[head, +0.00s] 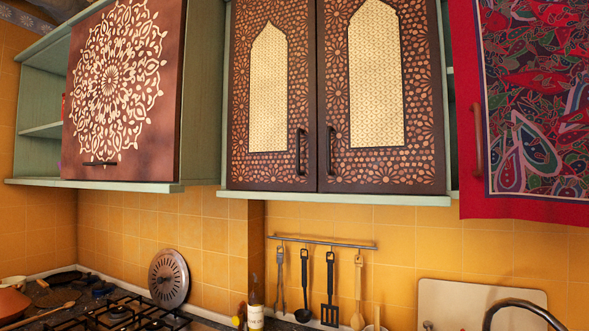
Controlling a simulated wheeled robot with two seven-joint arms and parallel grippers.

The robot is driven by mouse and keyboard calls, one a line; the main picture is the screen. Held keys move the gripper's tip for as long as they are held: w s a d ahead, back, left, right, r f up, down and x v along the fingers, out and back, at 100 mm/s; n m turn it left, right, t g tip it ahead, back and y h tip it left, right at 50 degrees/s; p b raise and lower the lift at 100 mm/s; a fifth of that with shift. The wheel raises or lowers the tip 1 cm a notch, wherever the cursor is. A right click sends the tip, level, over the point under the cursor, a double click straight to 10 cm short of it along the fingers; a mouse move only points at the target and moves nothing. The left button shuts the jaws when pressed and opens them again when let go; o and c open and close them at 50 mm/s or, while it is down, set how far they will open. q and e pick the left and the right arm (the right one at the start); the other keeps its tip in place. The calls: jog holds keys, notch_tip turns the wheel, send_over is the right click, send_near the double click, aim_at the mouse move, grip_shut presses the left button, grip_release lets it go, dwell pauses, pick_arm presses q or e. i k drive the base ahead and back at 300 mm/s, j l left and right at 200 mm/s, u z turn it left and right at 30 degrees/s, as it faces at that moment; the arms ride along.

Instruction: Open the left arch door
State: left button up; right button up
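The left arch door (270,120) is a dark brown cabinet door with orange floral patterns and a pale pointed-arch panel. It looks shut, and its dark vertical handle (300,152) is near its lower right edge. The right arch door (382,110) beside it has the same pattern and looks shut. Its handle (332,150) is near its lower left edge, close to the other handle. Neither of my grippers shows in the head view.
A mandala-patterned door (120,90) at the left stands out from its green cabinet, showing shelves. A red door (520,100) with a colourful panel juts out at the right. Utensils hang from a rail (320,242) below. A stove (115,313), a bottle (255,316) and a faucet (522,305) are lower down.

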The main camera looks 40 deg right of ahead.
aim_at(271, 130)
jog(key=z, duration=1.35)
